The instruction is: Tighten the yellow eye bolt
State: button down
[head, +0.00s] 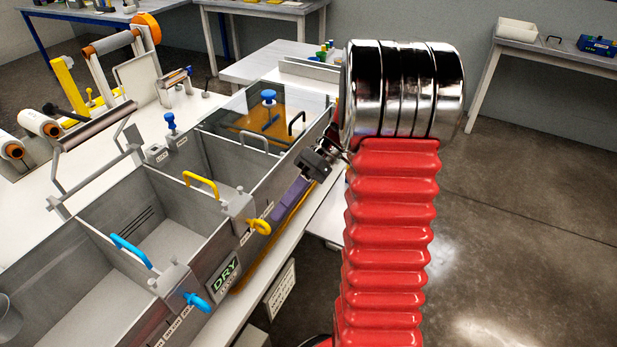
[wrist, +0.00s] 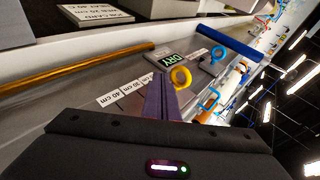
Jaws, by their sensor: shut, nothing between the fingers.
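The yellow eye bolt (head: 260,227) sticks out from a grey clamp block (head: 240,204) on the front wall of the metal bath, beside a yellow handle (head: 201,179). In the wrist view the ring of the yellow eye bolt (wrist: 187,75) shows just past the fingertips, to their right. My gripper (head: 277,211) is at the front of the bath, right of the ring, its purple fingers pointing towards it. In the wrist view my gripper's purple fingers (wrist: 160,86) are together and empty. Whether they touch the ring I cannot tell; a small gap seems to show.
A light-blue eye bolt (head: 198,302) and light-blue handle (head: 130,250) are nearer on the bath. A gold-coloured bar (wrist: 90,70) runs along the wall. The floor right of my arm is clear.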

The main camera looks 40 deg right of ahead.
jog(key=w+d+r, duration=0.1)
jog(key=d+r, duration=0.3)
jog(key=d, duration=0.6)
jog(key=shift+w+d, duration=0.25)
jog(key=shift+w, duration=0.1)
jog(key=c, duration=2.3)
grip_release()
jog(key=shift+a+r, duration=0.1)
jog(key=shift+a, duration=0.1)
jog(key=shift+o, duration=1)
jog(key=shift+a+r+h, duration=0.15)
jog(key=shift+a+h, duration=0.15)
jog(key=shift+a, duration=0.05)
jog(key=shift+o, duration=1)
jog(key=a+r+h, duration=0.2)
jog(key=a, duration=0.3)
jog(key=shift+s+a+m, duration=0.3)
jog(key=shift+s+m, duration=0.1)
jog(key=s+a+r+m+t+h, duration=0.1)
jog(key=s+a+t+h, duration=0.2)
jog(key=s+a, duration=0.3)
jog(key=s+a+r+m+t+h, duration=0.2)
jog(key=s+a+h, duration=0.3)
jog(key=a, duration=0.5)
jog(key=shift+s+a+t, duration=0.3)
jog(key=shift+s+t, duration=0.05)
jog(key=shift+t, duration=0.25)
jog(key=shift+a+r, duration=0.1)
